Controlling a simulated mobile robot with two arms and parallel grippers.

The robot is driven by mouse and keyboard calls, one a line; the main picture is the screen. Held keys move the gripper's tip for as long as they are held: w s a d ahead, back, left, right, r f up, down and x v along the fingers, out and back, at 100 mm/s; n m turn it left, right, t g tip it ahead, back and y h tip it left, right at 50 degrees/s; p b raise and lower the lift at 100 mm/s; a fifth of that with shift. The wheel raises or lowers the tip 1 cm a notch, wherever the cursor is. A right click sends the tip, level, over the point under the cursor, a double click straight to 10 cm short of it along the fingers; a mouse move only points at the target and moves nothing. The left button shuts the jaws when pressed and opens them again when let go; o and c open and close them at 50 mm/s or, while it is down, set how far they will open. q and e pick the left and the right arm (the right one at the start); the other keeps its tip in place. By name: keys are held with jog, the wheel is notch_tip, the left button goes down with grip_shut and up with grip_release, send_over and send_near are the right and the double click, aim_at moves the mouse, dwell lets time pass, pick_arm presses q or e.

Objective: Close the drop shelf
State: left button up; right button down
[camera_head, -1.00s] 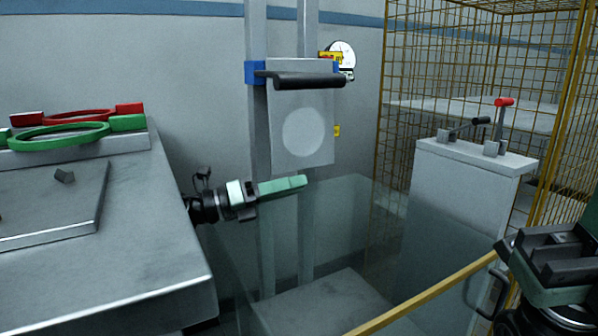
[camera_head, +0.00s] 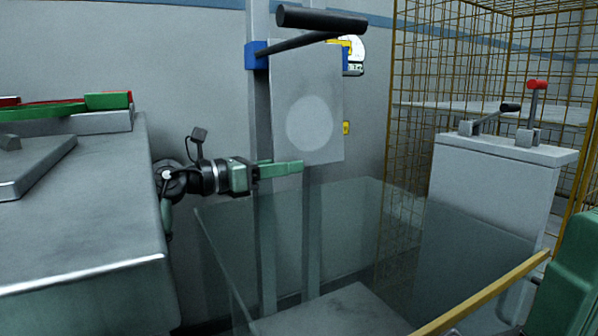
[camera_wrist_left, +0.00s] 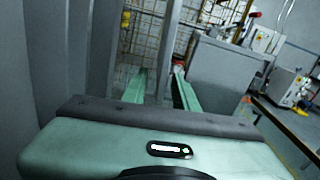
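A grey flat panel with a pale round spot (camera_head: 292,85) hangs upright against the two posts; I take it to be the drop shelf. A black bar handle (camera_head: 322,18) sticks out above it on an arm from a blue bracket (camera_head: 256,55). My left gripper (camera_head: 300,167) points right at the panel's lower edge, overlapping it in the picture; contact cannot be told. In the left wrist view its two green fingers (camera_wrist_left: 161,76) stand apart with nothing between them. Of my right arm only a green part shows at the right edge; its fingers are out of sight.
A clear glass-like box (camera_head: 330,230) stands below the panel. A grey cabinet (camera_head: 490,215) with a black and a red lever and a yellow wire cage (camera_head: 420,90) are at the right.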

pick_arm(q)
jog(key=shift+b+x, duration=0.45)
jog(key=shift+x, duration=1.4)
grip_shut()
